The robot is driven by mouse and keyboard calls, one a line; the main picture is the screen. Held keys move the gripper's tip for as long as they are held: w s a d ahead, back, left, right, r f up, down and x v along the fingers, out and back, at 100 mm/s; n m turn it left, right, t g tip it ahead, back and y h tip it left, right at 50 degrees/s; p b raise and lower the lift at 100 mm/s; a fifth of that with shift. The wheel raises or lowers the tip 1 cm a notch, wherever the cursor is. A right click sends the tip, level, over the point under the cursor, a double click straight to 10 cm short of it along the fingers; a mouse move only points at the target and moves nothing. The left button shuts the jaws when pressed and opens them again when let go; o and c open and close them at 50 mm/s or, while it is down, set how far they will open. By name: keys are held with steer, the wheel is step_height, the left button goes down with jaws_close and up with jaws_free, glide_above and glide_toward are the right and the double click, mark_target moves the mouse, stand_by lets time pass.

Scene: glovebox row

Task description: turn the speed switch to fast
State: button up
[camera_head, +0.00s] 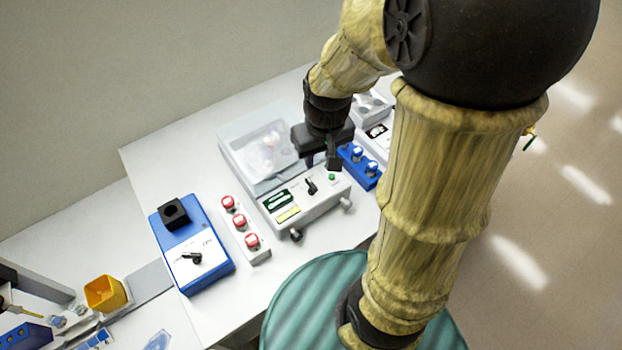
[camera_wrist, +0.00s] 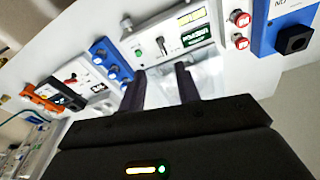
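A white instrument with a clear lid (camera_head: 304,208) has a black lever switch (camera_head: 311,186) on its sloped front panel, beside a green button (camera_head: 332,177). The switch also shows in the wrist view (camera_wrist: 162,46). A blue box (camera_head: 218,244) to its left carries another black lever switch (camera_head: 192,257) on a white plate. The labels are too small to tell which switch sets speed. My gripper (camera_head: 333,158) is above the white instrument's right rear part. In the wrist view its two fingers (camera_wrist: 160,78) are apart with nothing between them, short of the panel switch.
A strip with red-topped vials (camera_head: 240,228) stands between the two devices. A blue rack with white-capped vials (camera_head: 358,165) is close on the right. A black cup (camera_head: 174,214) rises from the blue box. Bare bench (camera_head: 150,160) lies at the back left.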

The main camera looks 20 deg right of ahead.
steer(key=n+g, duration=0.1)
steer(key=n, duration=0.1)
glide_above(311, 182)
steer(key=shift+s+r+g+b, duration=0.1)
steer(key=shift+r+g+b, duration=0.25)
steer(key=shift+r, duration=0.35)
step_height(311, 182, down, 18)
steer(key=shift+r+p, duration=0.25)
steer(key=shift+p, duration=0.25)
jaws_close()
